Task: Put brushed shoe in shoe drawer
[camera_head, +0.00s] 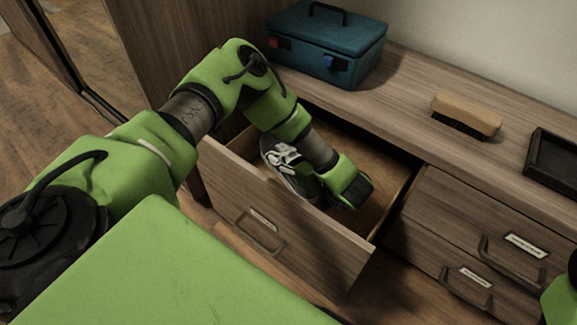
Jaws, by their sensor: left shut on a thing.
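A dark shoe with white laces (283,158) is inside the open shoe drawer (318,252), near its left side and behind the front panel. My left gripper (308,184) reaches down into the drawer from above and is shut on the shoe. The fingertips and the lower part of the shoe are largely hidden by the wrist and the drawer front. I cannot tell whether the shoe touches the drawer floor. My right gripper is out of view; only a green piece of my right arm shows at the right edge.
On the cabinet top are a teal box with a handle (326,45), a wooden brush (467,115) with bristles down, and a black tray (553,170). Closed labelled drawers (480,235) are right of the open one. The open drawer's right part looks empty.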

